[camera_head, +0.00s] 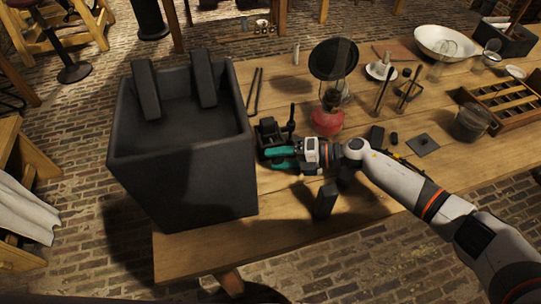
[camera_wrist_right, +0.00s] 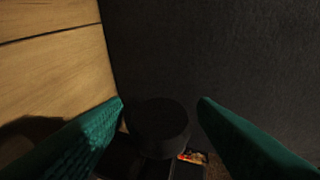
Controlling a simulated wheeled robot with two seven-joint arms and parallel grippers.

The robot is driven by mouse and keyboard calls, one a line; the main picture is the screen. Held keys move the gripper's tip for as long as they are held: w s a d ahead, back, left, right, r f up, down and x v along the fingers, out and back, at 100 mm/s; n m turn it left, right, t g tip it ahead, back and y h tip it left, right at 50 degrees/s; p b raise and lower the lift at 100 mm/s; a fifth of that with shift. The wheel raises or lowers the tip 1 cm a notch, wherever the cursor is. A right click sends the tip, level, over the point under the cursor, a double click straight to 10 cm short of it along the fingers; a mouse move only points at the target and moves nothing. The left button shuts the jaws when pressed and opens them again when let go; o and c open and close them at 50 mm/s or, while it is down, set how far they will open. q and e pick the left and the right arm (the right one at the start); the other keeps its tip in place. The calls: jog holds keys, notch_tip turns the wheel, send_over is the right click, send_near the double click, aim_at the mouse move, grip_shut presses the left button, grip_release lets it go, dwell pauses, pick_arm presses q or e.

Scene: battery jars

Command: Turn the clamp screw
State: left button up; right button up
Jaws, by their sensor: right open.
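A small black clamp (camera_head: 268,131) stands on the table against the right side of the big dark jar. My right gripper (camera_head: 267,158), with green fingers, is just in front of the clamp, pointing left towards the jar wall. In the right wrist view, a round black knob (camera_wrist_right: 158,126), which looks like the clamp screw's head, sits between the open fingers (camera_wrist_right: 162,103). A gap shows on its right side; on the left I cannot tell whether a finger touches it. The screw's shaft is hidden. My left gripper is not in view.
The tall dark jar (camera_head: 185,180) blocks the left, with two dark plates in it. A red-based lamp (camera_head: 328,118) stands behind my right arm. A small dark block (camera_head: 327,199) stands in front of it. The front table edge is mostly clear.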

jog(key=shift+x, duration=1.25)
jog(key=c, duration=1)
jog(key=shift+r+p, duration=0.15)
jog(key=shift+p, duration=0.45)
jog(key=h+p, duration=0.2)
jog(key=p, duration=0.2)
jog(key=n+h+p, duration=0.1)
jog(key=h+p, duration=0.1)
jog(key=p, duration=0.3)
jog(key=h+p, duration=0.1)
jog(key=p, duration=0.3)
jog(key=shift+w+d+f+n+t+h, duration=0.1)
jog(key=shift+d+f+n+t+h, duration=0.2)
jog(key=shift+t+h, duration=0.1)
jog(key=shift+f+h+p, duration=0.3)
jog(key=shift+h+p, duration=0.1)
jog(key=shift+p, duration=0.5)
